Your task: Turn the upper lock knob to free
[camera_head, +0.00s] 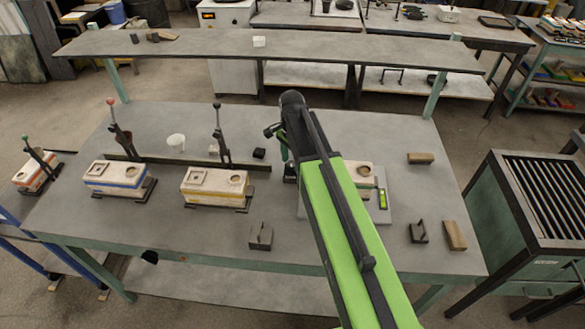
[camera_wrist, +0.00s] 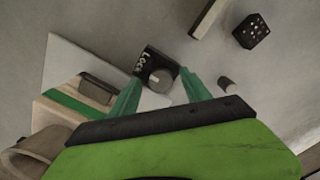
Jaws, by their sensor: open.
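In the wrist view, a small black lock block (camera_wrist: 144,62) with white "LOCK" lettering carries a round grey knob (camera_wrist: 160,79). My gripper (camera_wrist: 160,76) is open, with one green finger on each side of the knob. The knob lies between the fingertips in the picture; I cannot tell whether they touch it. No second lock knob can be made out. In the head view, my green arm hides most of the lock area, and the dark lock block shows only as a sliver beside the arm.
A mould with a green stripe (camera_wrist: 64,107) is close by on a pale plate (camera_wrist: 67,67). A black dotted cube (camera_wrist: 250,31) and a light bar (camera_wrist: 205,18) lie farther off. In the head view, two more moulds (camera_head: 116,178) (camera_head: 214,185) stand left on the table (camera_head: 180,231).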

